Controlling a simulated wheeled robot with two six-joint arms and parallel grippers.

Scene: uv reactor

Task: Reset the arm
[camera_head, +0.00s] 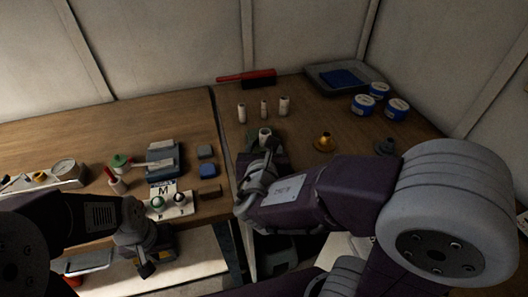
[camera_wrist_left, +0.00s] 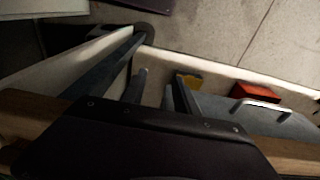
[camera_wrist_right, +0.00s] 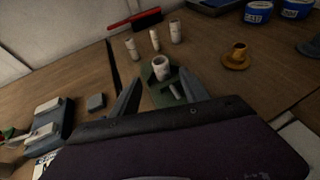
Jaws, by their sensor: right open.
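My left gripper (camera_head: 146,268) hangs low in front of the left table's front edge. In the left wrist view its two fingers (camera_wrist_left: 160,92) stand apart with nothing held between them. My right arm reaches across the right table, and its gripper is partly hidden by the wrist in the head view. In the right wrist view the right gripper (camera_wrist_right: 158,92) is open. A white cylinder (camera_wrist_right: 161,68) on a green block (camera_wrist_right: 153,97) shows between and beyond its fingertips; I cannot tell whether a finger touches the block.
Three small white cylinders (camera_head: 263,108), a brass part (camera_head: 325,142), blue-labelled tubs (camera_head: 397,109) and a red-handled brush (camera_head: 247,77) are on the right table. The left table holds a board marked M (camera_head: 165,190) and a gauge (camera_head: 65,169). A red box (camera_wrist_left: 255,92) is below.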

